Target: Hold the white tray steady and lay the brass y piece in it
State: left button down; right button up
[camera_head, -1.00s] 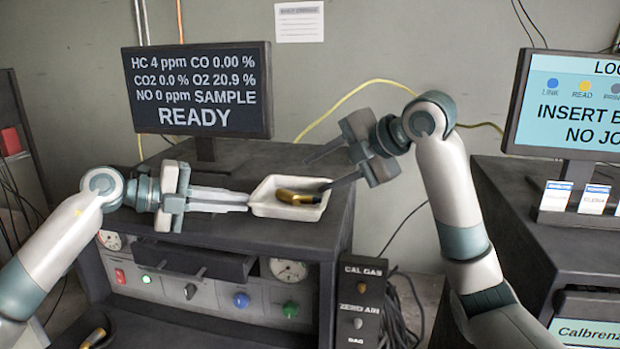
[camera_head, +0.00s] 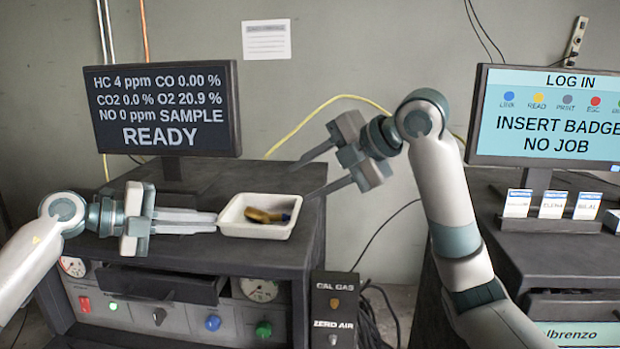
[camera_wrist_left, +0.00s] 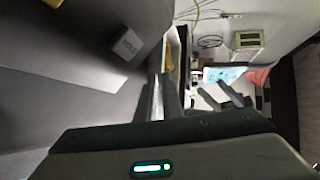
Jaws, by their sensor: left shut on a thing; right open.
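The white tray (camera_head: 228,227) stands on top of the dark analyzer cabinet, near its right side. The brass y piece (camera_head: 265,215) lies inside the tray; its right end looks dark. My left gripper (camera_head: 217,222) comes in from the left and is shut on the tray's left wall. My right gripper (camera_head: 304,182) is open and empty, above and to the right of the tray, apart from the piece. In the left wrist view a brass-coloured strip (camera_wrist_left: 168,58) shows beyond my fingers, and most of the tray is hidden.
A monitor reading READY (camera_head: 162,108) stands behind my left gripper. A second monitor (camera_head: 550,115) and several badge cards (camera_head: 553,203) are on the right cabinet. A gap separates the two cabinets.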

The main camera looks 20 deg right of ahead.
pick_arm(q)
jog(key=c, duration=1.8)
grip_release()
jog(key=shift+c, duration=0.2)
jog(key=v, duration=1.2)
